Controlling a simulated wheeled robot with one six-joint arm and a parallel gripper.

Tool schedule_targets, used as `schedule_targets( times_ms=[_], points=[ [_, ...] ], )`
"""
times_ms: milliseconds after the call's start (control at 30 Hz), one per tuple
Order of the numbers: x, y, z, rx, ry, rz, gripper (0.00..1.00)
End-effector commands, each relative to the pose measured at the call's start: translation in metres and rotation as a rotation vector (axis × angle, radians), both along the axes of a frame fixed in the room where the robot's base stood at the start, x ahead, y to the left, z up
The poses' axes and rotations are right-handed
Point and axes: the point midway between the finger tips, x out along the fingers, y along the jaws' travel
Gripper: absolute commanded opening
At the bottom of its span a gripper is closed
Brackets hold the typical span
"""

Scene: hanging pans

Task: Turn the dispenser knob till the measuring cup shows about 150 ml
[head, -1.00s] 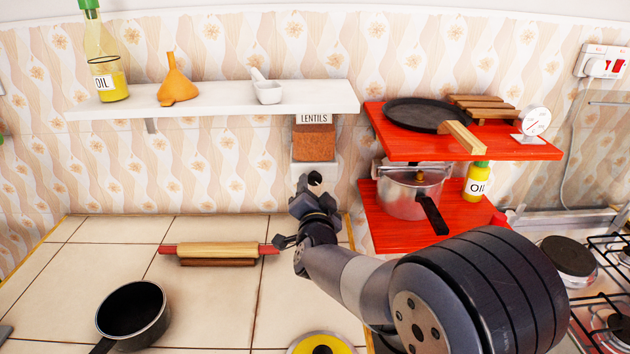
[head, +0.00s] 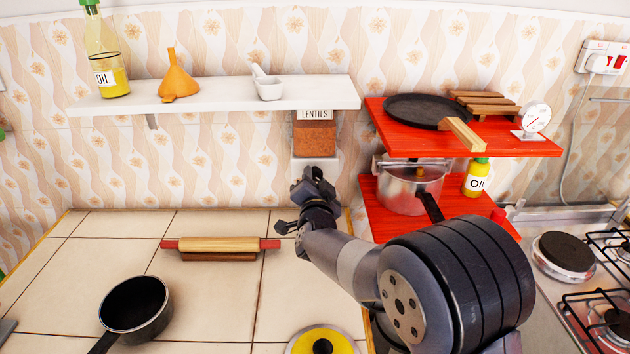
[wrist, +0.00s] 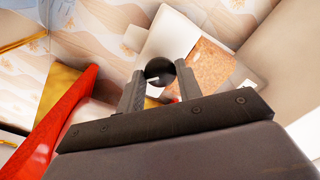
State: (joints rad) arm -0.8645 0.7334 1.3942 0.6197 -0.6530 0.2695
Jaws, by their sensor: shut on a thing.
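The lentils dispenser (head: 314,136) hangs under the white shelf, with a labelled clear window full of brown lentils and a pale lower body. It also shows in the wrist view (wrist: 205,68). Its round black knob (wrist: 160,69) sits between the two fingers of my gripper (wrist: 158,82), which is shut on it. In the head view my gripper (head: 314,178) is at the dispenser's lower front and covers the knob. I cannot make out the measuring cup or its level; my gripper and arm block the space below the dispenser.
A rolling pin (head: 220,245) and a black pot (head: 135,306) are on the tiled counter (head: 60,285). The white shelf (head: 215,96) is above.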

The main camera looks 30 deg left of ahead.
Motion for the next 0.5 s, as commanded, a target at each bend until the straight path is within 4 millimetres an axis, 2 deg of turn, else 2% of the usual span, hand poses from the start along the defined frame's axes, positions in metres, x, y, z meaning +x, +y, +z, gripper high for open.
schedule_targets(
  times_ms=[33, 167, 500],
  points=[
    [-0.0001, -0.0001, -0.0001, 0.000, 0.000, 0.000, 0.21],
    [0.0000, -0.0002, -0.0001, 0.000, 0.000, 0.000, 0.11],
    [-0.0001, -0.0001, -0.0032, 0.049, 0.025, 0.000, 0.11]
  ],
)
